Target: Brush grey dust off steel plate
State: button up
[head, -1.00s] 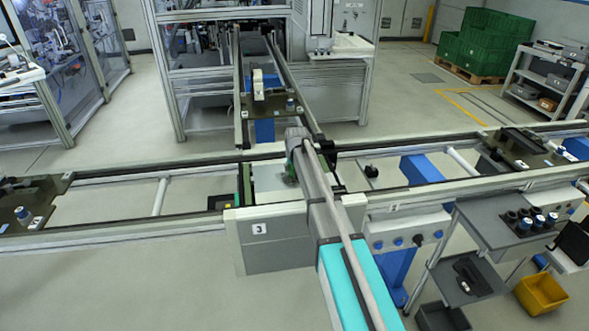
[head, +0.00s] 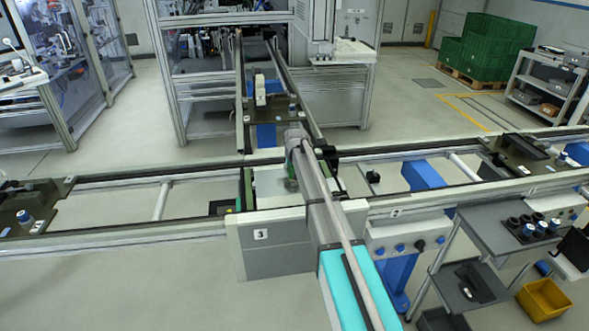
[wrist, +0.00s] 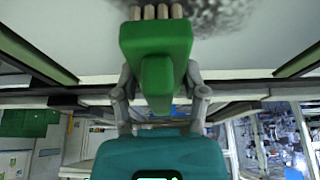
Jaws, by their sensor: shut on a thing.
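The pale steel plate (head: 268,183) lies at the conveyor junction, partly hidden behind my arm. It also fills the top of the wrist view (wrist: 75,30). My gripper (wrist: 158,88) is shut on the handle of a green brush (wrist: 155,45). The brush's pale bristles (wrist: 157,12) point at the plate and overlap the dust edge; I cannot tell how firmly they touch. In the head view only a bit of the green brush (head: 291,172) shows.
Conveyor rails (head: 110,233) run left and right of the plate, and another line runs away behind it. A carrier (head: 30,208) sits at far left and another (head: 515,155) at right. A grey trolley (head: 490,232) with dark cups stands at front right.

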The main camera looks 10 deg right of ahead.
aim_at(291, 174)
jog(key=shift+a, duration=0.55)
jog(key=shift+s, duration=0.1)
jog(key=shift+s, duration=1.7)
jog(key=shift+s+f, duration=0.15)
jog(key=shift+s, duration=1.7)
jog(key=shift+s, duration=0.2)
jog(key=shift+s, duration=1.55)
